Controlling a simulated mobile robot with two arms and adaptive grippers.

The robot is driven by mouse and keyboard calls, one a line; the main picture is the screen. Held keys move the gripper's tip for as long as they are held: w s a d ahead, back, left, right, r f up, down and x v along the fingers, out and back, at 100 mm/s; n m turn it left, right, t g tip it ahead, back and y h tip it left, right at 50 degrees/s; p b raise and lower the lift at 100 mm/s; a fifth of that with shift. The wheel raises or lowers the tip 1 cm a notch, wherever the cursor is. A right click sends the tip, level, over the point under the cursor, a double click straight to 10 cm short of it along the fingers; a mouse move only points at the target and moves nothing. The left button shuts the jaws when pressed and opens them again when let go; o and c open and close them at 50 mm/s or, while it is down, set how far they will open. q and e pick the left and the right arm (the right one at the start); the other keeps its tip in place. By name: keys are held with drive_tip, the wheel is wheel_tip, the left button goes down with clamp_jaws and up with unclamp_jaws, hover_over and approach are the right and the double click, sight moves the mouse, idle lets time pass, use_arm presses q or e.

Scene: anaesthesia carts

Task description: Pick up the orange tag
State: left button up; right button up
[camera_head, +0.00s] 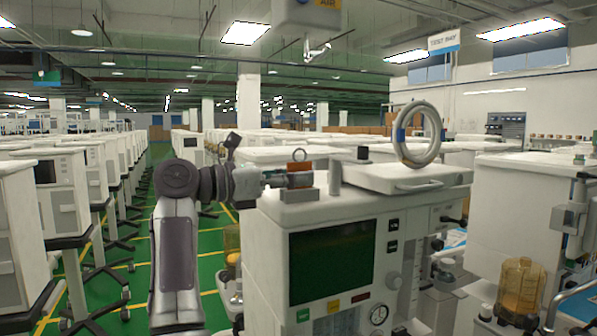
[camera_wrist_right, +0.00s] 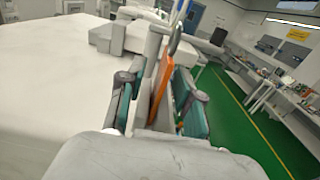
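The orange tag (camera_wrist_right: 162,84) stands upright between the fingers of my right gripper (camera_wrist_right: 158,100) in the right wrist view. The fingers have teal pads, one on each side of the tag, and gaps show beside it, so the gripper looks open around it. In the head view the tag (camera_head: 299,166) shows as a small orange piece below a dark ring, above the white machine top. My left gripper is not in view.
The tag is over an anaesthesia machine with a dark screen (camera_head: 331,259). A grey block (camera_head: 300,195) sits below it. Right of it are a white raised lid (camera_head: 405,178) and a coiled grey hose ring (camera_head: 402,135). More carts stand left; green floor (camera_head: 208,241) lies between.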

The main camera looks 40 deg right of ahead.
drive_tip(key=x, duration=0.2)
drive_tip(key=shift+s+d+r+p, duration=0.15)
drive_tip(key=shift+d+p, duration=0.2)
drive_tip(key=shift+d, duration=0.05)
drive_tip(key=shift+s+d, duration=0.1)
drive_tip(key=shift+d, duration=0.25)
drive_tip(key=shift+a, duration=0.15)
drive_tip(key=shift+c, duration=0.5)
clamp_jaws()
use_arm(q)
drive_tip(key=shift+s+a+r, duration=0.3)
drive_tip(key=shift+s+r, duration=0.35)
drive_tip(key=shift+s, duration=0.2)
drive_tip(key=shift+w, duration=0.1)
